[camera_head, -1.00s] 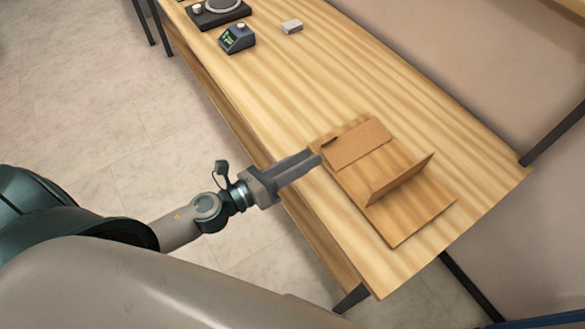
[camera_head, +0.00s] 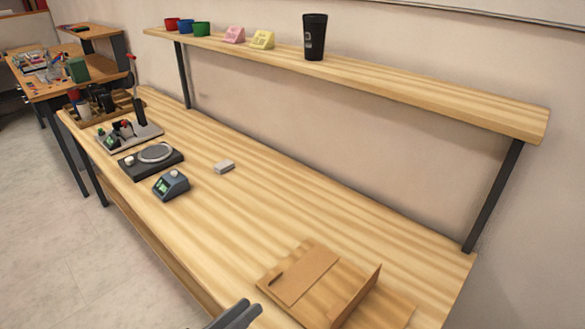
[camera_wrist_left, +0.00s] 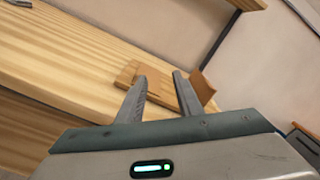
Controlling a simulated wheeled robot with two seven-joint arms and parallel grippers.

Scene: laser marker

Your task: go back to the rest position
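My left gripper (camera_head: 238,312) shows at the bottom edge of the head view, its fingers close to the table's front edge and left of a wooden fixture (camera_head: 320,296). In the left wrist view its two fingers (camera_wrist_left: 160,76) stand apart with nothing between them. The fixture, a flat board with a thin panel lying on it and an upright panel (camera_head: 358,294), lies beyond the fingertips; it also shows in the left wrist view (camera_wrist_left: 128,72). My right gripper is in neither view.
A grey block (camera_head: 224,167), a small device with a green display (camera_head: 171,185) and a black turntable device (camera_head: 151,158) stand farther left. A shelf (camera_head: 400,85) with cups runs above the back.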

